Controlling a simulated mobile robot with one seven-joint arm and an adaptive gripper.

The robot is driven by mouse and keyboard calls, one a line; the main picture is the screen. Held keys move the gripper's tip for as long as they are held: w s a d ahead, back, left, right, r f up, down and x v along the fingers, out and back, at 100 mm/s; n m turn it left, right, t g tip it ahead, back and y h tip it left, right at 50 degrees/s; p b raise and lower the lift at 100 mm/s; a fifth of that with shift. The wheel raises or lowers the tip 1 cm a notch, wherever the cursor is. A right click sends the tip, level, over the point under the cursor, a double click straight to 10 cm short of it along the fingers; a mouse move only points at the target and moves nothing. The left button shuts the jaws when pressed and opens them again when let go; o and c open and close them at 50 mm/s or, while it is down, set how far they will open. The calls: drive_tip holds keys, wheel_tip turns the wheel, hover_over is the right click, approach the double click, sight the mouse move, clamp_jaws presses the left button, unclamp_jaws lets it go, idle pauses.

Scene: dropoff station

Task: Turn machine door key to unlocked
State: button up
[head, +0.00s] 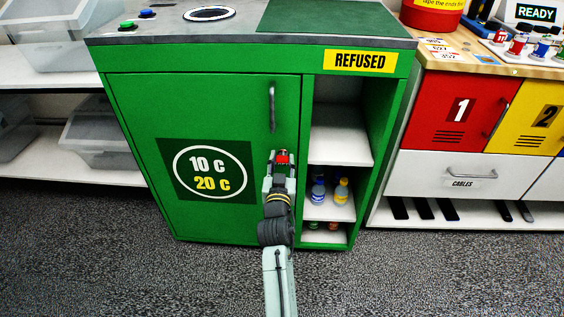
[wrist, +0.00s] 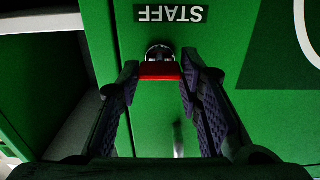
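A red key (wrist: 160,70) sits in a round metal lock (wrist: 159,52) on the green machine door (head: 133,111). In the wrist view its red bar lies level in the picture, below a STAFF label (wrist: 170,14) that appears upside down. My gripper (wrist: 160,74) faces the door with one spread finger on each side of the key. The fingertips are very near the ends of the red bar; I cannot tell whether they touch it. In the head view my gripper (head: 281,160) stands at the door's right side with red (head: 284,157) showing between its fingers; the lock is hidden there.
A vertical metal handle (head: 272,108) is above my gripper on the door, which looks shut. Open white shelves (head: 340,140) with small bottles lie right of it, under a REFUSED sign (head: 360,61). Lockers (head: 445,108) stand farther right. Carpet floor (head: 150,280) is clear.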

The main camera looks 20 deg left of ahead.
drive_tip(key=c, duration=0.6)
drive_tip(key=shift+n, duration=0.3)
drive_tip(key=n+p, duration=0.1)
drive_tip(key=n, duration=0.2)
drive_tip(key=shift+a+r+n+p, duration=0.1)
drive_tip(key=shift+n+p, duration=0.3)
drive_tip(key=n+p, duration=0.1)
drive_tip(key=n, duration=0.2)
drive_tip(key=shift+n+p, duration=0.3)
drive_tip(key=shift+p, duration=0.1)
drive_tip(key=n+p, duration=0.3)
drive_tip(key=n, duration=0.2)
drive_tip(key=shift+a+n+p, duration=0.1)
drive_tip(key=shift+n+p, duration=1.15)
drive_tip(key=shift+n, duration=1.15)
drive_tip(key=shift+f, duration=0.2)
